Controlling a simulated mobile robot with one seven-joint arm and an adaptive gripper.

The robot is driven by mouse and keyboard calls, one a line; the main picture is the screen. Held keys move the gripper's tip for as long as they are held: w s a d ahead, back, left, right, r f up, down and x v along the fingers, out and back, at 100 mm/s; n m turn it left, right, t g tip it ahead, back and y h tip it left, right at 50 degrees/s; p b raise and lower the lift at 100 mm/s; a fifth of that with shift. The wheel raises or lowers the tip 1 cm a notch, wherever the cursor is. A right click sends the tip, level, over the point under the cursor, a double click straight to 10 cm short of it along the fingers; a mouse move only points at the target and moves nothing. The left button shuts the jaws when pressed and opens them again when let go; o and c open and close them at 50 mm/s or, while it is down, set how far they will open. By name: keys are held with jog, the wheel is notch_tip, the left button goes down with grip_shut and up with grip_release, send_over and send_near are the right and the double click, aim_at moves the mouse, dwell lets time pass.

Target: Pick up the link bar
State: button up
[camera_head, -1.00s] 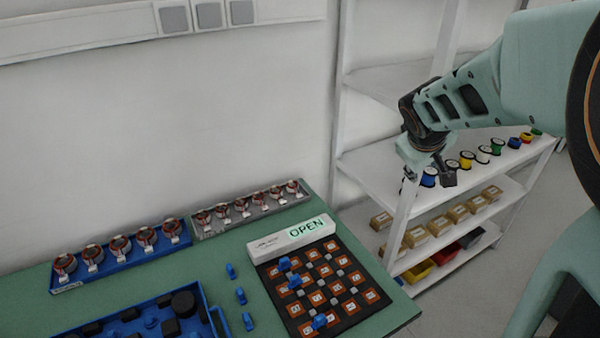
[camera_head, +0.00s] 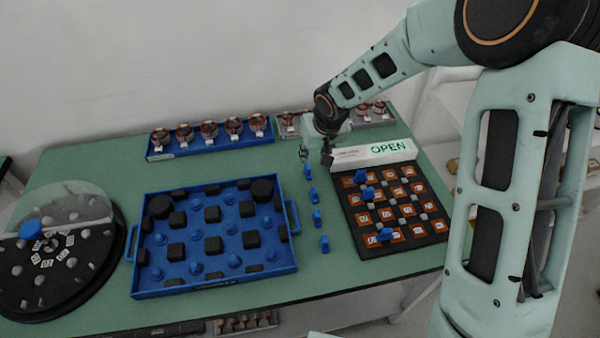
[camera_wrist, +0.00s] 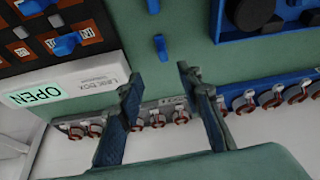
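Several small blue pieces, which look like link bars, stand in a column on the green table; the farthest piece (camera_head: 307,172) is closest to my gripper (camera_head: 316,155). In the wrist view, one blue piece (camera_wrist: 160,48) appears beyond the gap between my fingertips (camera_wrist: 155,82). My gripper is open and empty, above the far part of the table. More blue pieces (camera_head: 368,193) sit on the dark board (camera_head: 408,244) with orange numbered squares. Which piece is the task's link bar I cannot tell.
A white link box bar (camera_head: 350,158) reading OPEN lies behind the board. A blue tray (camera_head: 212,287) of dark and blue parts is left of the column. Coil parts fill a blue rack (camera_head: 160,156) and a grey rack (camera_wrist: 150,105). A round turntable (camera_head: 110,255) stands far left.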

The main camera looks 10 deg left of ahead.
aim_at(308, 166)
jog(key=x, duration=0.5)
jog(key=shift+a+f, duration=0.1)
jog(key=shift+f, duration=0.05)
jog(key=shift+a+p+x, duration=0.1)
jog(key=shift+p+x, duration=0.1)
jog(key=shift+x, duration=1.15)
jog(key=shift+a+p+x, duration=0.15)
jog(key=shift+p+x, duration=0.05)
jog(key=shift+x, duration=1.1)
jog(key=shift+s, duration=0.1)
grip_shut()
